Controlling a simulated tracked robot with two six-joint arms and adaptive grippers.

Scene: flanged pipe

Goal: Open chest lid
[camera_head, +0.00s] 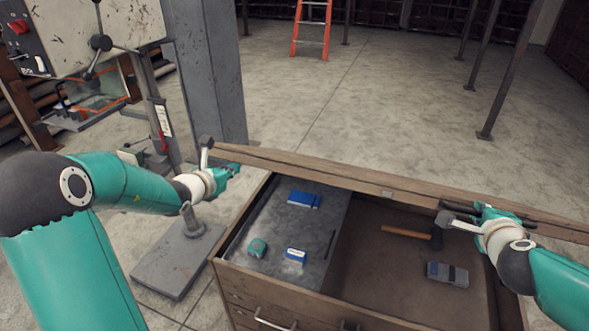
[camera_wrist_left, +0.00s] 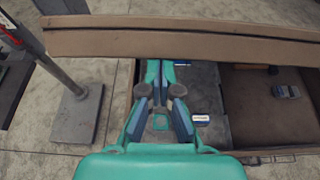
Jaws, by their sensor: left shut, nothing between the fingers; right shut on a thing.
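The wooden chest (camera_head: 240,279) stands in front of me with its inside in view. Its lid (camera_head: 300,163) is raised, seen nearly edge-on as a long brown board along the far side; the lid also crosses the top of the left wrist view (camera_wrist_left: 200,42). My left gripper (camera_head: 232,171) is shut and empty by the left end of the lid; in the left wrist view its fingertips (camera_wrist_left: 155,66) are together below the board. My right gripper (camera_head: 446,211) is at the right part of the lid, shut on its edge; the exact contact is hard to see.
Inside lie a blue notebook (camera_head: 305,199), a teal tape measure (camera_head: 257,248), a blue-white box (camera_head: 295,256), a hammer (camera_head: 408,232) and a grey-blue box (camera_head: 447,274). A grey column (camera_head: 208,80) and a machine (camera_head: 90,40) stand at left.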

